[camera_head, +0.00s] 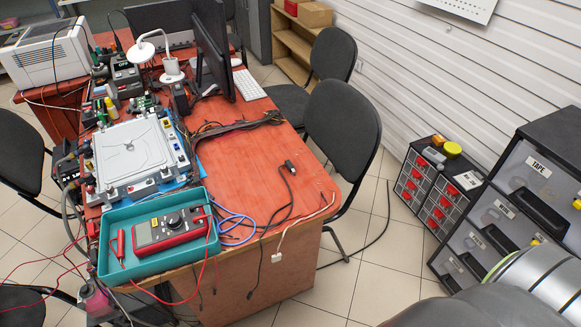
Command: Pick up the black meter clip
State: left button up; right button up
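A red and grey multimeter (170,229) lies in a teal tray (113,211) at the near left corner of the orange table. A red probe or clip (121,243) lies in the tray to the left of the meter, and a red lead hangs over the tray's front. A small black clip-like piece (290,166) lies on the open tabletop with a black cable running from it; I cannot tell whether it is the black meter clip. Neither of my grippers shows in this view.
A white plate-like unit (131,154) lies behind the tray. Blue cable loops (236,226) lie beside it, and cables hang over the table's front edge. Monitors stand at the back. Chairs (341,128) and drawer cabinets (430,185) stand to the right. The tabletop's middle is mostly clear.

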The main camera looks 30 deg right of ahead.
aim_at(290, 167)
jog(key=l+u, duration=0.3)
jog(key=l, duration=1.25)
